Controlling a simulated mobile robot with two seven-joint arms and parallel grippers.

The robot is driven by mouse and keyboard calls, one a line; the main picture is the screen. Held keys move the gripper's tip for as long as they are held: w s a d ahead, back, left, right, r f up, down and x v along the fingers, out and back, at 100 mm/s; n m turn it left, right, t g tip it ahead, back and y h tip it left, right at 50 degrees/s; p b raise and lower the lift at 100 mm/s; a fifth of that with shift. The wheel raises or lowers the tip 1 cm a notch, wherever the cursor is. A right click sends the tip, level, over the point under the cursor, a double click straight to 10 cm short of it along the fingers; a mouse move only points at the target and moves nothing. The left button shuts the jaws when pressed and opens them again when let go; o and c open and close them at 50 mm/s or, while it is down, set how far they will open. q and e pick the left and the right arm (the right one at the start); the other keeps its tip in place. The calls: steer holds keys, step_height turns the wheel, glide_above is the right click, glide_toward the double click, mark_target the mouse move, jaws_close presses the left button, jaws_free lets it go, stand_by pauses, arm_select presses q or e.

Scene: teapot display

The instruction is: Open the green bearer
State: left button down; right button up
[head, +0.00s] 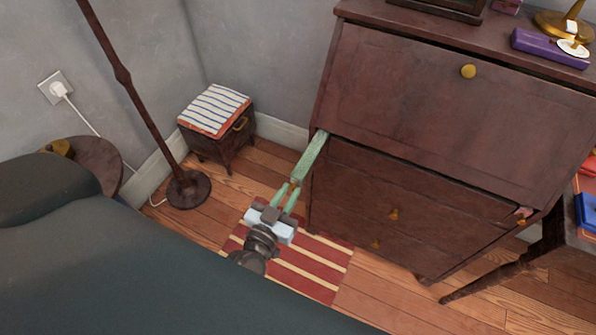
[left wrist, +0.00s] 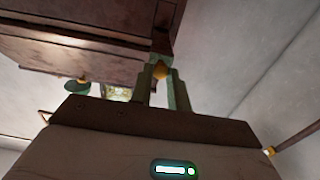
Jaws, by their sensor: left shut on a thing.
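The green bearer (head: 311,160) is a narrow green bar sticking out from the front of the dark wooden desk (head: 420,100), at its left edge just below the slanted lid. My left gripper (head: 290,187) is at the bar's outer end, its fingers shut on the small brass knob there. The left wrist view shows the knob (left wrist: 160,71) between the two fingers, with the bar's end right behind it and mostly hidden. My right gripper is not in view.
Drawers with brass knobs (head: 394,214) lie below the lid. A pinkish bearer end (head: 524,212) shows at the desk's right. A cushioned stool (head: 218,125) and a lamp pole (head: 127,80) stand left. A striped rug (head: 310,268) lies under the gripper.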

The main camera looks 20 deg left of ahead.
arm_select(q)
steer(key=shift+s, duration=1.7)
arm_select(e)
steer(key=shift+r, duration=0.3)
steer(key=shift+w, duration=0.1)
arm_select(q)
steer(key=c, duration=1.4)
jaws_free()
steer(key=shift+o, duration=0.2)
steer(key=shift+s, duration=0.1)
steer(key=s, duration=0.7)
steer(key=shift+s+a, duration=0.15)
steer(key=shift+s, duration=0.15)
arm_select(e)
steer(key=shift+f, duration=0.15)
